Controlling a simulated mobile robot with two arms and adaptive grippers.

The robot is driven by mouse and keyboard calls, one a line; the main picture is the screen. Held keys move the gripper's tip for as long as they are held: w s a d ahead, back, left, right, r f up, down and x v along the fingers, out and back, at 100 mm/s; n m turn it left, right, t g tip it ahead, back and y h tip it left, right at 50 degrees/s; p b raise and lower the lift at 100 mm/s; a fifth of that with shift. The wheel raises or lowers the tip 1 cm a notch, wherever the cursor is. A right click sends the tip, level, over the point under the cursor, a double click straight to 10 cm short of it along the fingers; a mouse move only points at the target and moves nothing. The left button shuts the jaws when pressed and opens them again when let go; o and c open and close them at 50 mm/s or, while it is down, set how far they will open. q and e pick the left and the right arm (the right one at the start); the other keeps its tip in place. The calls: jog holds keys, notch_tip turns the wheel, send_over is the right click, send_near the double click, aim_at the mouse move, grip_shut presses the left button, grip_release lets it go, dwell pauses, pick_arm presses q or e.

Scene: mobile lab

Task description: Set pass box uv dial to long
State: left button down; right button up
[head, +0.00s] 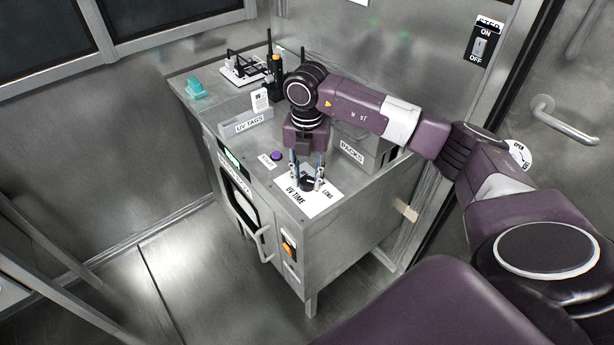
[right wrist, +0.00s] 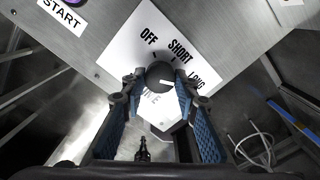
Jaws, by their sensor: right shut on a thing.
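The UV dial (head: 307,184) is a small dark round knob on a white label plate (head: 321,205) at the front corner of the steel pass box (head: 345,230). In the right wrist view the dial (right wrist: 159,74) has OFF, SHORT and LONG printed around it. A short white mark on the knob points right, roughly toward the LONG side. My right gripper (head: 308,181) points down over the dial and is shut on it, one finger on each side. In the right wrist view its fingertips (right wrist: 160,84) flank the knob. My left gripper is not in view.
A purple START button (head: 277,156) is beside the dial. The UV TAGS holder (head: 247,124), the PACKS bin (head: 365,150) and a radio (head: 275,72) stand on the top. A door handle (head: 262,247) and an orange switch (head: 289,247) are on the front. Floor is clear at left.

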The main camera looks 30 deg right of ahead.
aim_at(308, 181)
jog(key=shift+w+r, duration=0.15)
jog(key=shift+w, duration=0.05)
jog(key=o, duration=1)
jog(key=shift+c, duration=0.2)
jog(key=shift+o, duration=0.9)
jog(key=shift+s, duration=0.1)
notch_tip(308, 181, up, 12)
jog(key=shift+s+f, duration=0.15)
jog(key=shift+f, duration=0.05)
